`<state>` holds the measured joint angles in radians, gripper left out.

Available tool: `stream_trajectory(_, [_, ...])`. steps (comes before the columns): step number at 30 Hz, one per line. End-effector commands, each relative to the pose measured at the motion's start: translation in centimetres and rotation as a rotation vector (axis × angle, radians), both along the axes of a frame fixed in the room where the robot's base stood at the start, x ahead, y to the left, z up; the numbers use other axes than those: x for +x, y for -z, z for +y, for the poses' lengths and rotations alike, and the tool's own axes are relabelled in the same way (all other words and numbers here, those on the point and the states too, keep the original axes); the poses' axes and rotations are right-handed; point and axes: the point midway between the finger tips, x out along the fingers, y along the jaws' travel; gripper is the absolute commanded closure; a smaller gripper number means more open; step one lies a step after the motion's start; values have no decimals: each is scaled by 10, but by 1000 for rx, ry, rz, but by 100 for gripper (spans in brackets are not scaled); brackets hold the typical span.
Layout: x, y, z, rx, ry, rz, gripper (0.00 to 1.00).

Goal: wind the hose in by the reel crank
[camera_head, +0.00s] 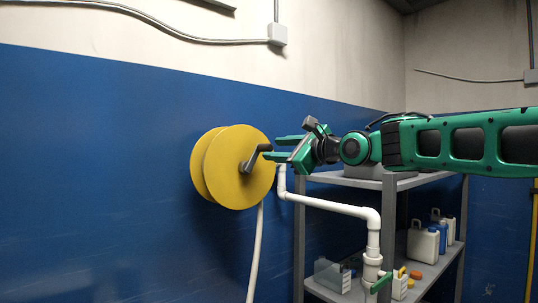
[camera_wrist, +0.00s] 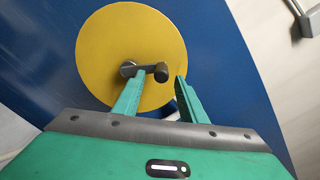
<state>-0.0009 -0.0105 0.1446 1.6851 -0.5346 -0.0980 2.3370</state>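The yellow hose reel (camera_head: 224,165) is mounted on the blue wall. Its grey crank arm (camera_head: 250,162) ends in a dark handle (camera_head: 265,148) that points out from the reel. A pale hose (camera_head: 256,250) hangs straight down below the reel. My gripper (camera_head: 277,148) is just right of the handle, with its green fingers apart. In the wrist view, the yellow reel (camera_wrist: 120,35) lies ahead, and the handle's round end (camera_wrist: 161,72) shows between the spread fingertips (camera_wrist: 160,76), nearer the left one. I see no finger closed on it.
A white pipe (camera_head: 330,204) with a green-handled valve (camera_head: 381,283) runs below my gripper. A grey shelf (camera_head: 430,272) with several jugs (camera_head: 423,245) stands at the right. The blue wall left of the reel is clear.

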Motion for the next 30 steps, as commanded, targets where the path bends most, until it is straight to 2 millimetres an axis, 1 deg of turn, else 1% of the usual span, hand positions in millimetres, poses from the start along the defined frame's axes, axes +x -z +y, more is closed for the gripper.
stream_trajectory(1, [-8,-1,-8,0,4,-2,62])
stream_trajectory(6, [-30,0,-25,-1,2,1,62])
stream_trajectory(12, [-43,1,-35,-1,1,2,62])
stream_trajectory(30, [-45,1,-37,-3,0,1,62])
